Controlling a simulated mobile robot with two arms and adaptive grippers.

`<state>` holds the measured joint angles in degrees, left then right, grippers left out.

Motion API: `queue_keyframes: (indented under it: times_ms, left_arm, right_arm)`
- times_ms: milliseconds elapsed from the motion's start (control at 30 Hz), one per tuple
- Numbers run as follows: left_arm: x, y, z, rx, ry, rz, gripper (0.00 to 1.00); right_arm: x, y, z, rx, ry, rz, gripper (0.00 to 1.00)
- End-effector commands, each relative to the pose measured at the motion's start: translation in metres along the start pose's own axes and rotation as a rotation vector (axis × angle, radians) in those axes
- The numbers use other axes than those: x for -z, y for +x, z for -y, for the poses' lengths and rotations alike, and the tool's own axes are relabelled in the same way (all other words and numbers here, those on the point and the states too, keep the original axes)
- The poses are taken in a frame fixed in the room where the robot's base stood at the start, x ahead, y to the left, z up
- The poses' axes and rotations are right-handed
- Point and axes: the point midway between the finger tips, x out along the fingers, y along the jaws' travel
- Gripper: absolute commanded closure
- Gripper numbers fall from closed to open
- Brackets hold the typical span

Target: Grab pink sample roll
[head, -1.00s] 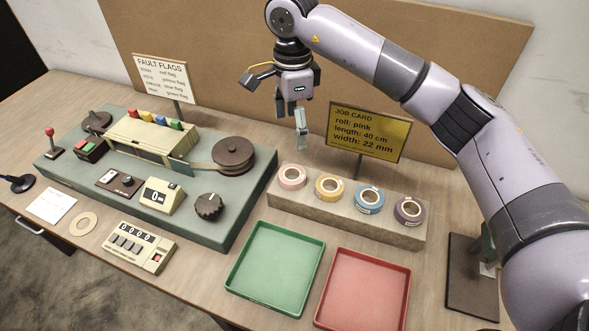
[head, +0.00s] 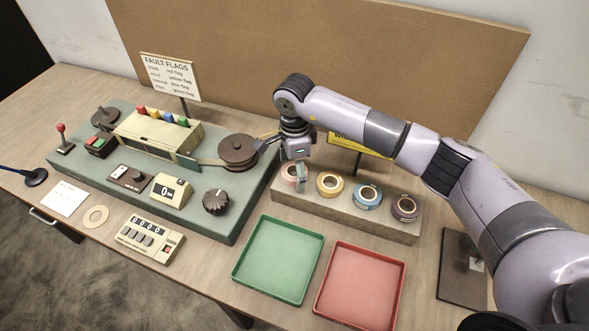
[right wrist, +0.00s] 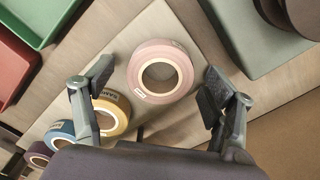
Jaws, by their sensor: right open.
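The pink roll (right wrist: 160,73) lies at the end of the rack (right wrist: 115,82) in the right wrist view, between the spread fingers of my right gripper (right wrist: 155,98). In the head view the pink roll (head: 290,172) is at the rack's left end, partly hidden by my right gripper (head: 296,172), which is lowered over it. The right gripper is open and does not visibly hold the roll. The yellow roll (right wrist: 110,112) is next to the pink one, close to one finger. My left gripper is not in view.
Blue (head: 367,197) and purple (head: 405,207) rolls stand further along the rack. A dark spool (head: 237,150) on the green machine is close to the right gripper. A green tray (head: 240,272) and a red tray (head: 322,297) lie in front. The job card (head: 375,149) is partly covered by my arm.

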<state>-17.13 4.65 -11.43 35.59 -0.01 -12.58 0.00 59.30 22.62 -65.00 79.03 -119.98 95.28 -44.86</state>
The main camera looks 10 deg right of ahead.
Motion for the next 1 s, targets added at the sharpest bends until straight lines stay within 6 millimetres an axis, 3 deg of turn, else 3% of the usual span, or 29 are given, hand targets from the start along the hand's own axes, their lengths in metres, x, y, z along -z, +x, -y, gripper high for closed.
queue_keyframes:
  times_ms: [233,900,1000]
  left_arm:
    - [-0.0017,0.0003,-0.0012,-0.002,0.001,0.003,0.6]
    - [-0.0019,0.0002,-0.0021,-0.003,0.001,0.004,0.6]
    - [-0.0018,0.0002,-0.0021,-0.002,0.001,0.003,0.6]
  right_arm:
    - [0.0,0.0017,0.0002,0.001,-0.001,0.0,0.23]
    - [0.0004,0.0012,0.0002,0.0,0.0,-0.001,0.68]
    - [0.0003,0.0011,0.0003,0.001,0.0,-0.001,0.7]
